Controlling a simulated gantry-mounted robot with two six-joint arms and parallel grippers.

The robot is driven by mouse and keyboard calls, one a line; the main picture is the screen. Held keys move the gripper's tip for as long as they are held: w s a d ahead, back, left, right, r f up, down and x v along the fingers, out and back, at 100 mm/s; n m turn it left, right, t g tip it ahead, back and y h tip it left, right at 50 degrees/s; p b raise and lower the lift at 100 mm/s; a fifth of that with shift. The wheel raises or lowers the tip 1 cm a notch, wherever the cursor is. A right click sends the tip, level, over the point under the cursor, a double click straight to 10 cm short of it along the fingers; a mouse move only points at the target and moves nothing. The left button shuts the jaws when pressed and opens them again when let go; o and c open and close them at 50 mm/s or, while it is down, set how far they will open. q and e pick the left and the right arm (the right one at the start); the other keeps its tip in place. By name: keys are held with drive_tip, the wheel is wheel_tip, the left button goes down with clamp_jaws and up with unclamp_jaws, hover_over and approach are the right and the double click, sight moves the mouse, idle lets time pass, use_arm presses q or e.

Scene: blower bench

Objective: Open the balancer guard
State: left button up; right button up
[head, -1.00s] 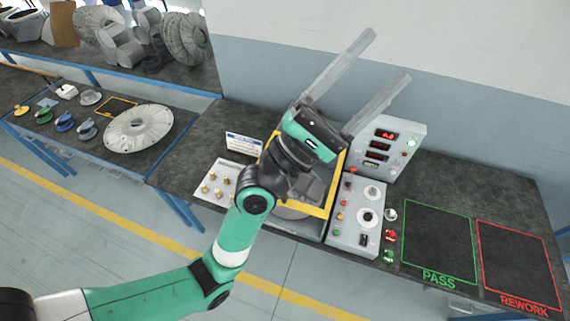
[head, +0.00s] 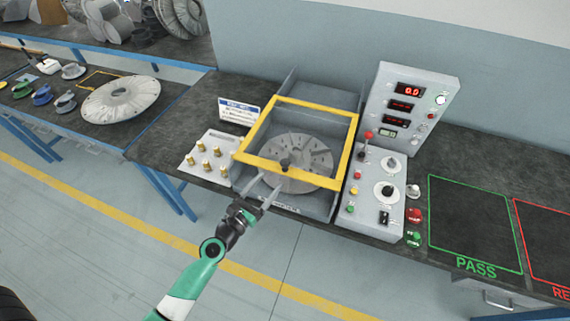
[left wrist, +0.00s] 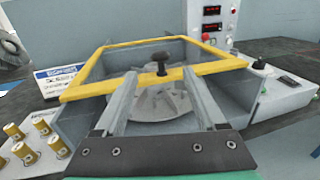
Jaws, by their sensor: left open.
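The balancer guard is a yellow frame (head: 345,150) lying across the top of the grey balancer housing, apparently shut. It also shows in the left wrist view (left wrist: 90,88). A black knob (head: 286,163) stands at its front bar and also shows in the left wrist view (left wrist: 160,62). A grey slotted disc (head: 312,172) is visible inside the frame. My left gripper (head: 271,183) is open and empty at the front of the guard. In the left wrist view its fingers (left wrist: 159,76) point towards the front bar, one on each side of the knob; contact cannot be told. My right gripper is not in view.
A control box (head: 372,200) and display panel (head: 412,105) stand right of the balancer. Brass pegs on a plate (head: 208,158) and a small sign (head: 238,110) are at the left. The green PASS area (head: 475,225) is clear.

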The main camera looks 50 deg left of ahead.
sight(282, 166)
use_arm(q)
drive_tip(key=b+x, duration=0.1)
drive_tip(key=x, duration=0.9)
clamp_jaws()
idle(1.0)
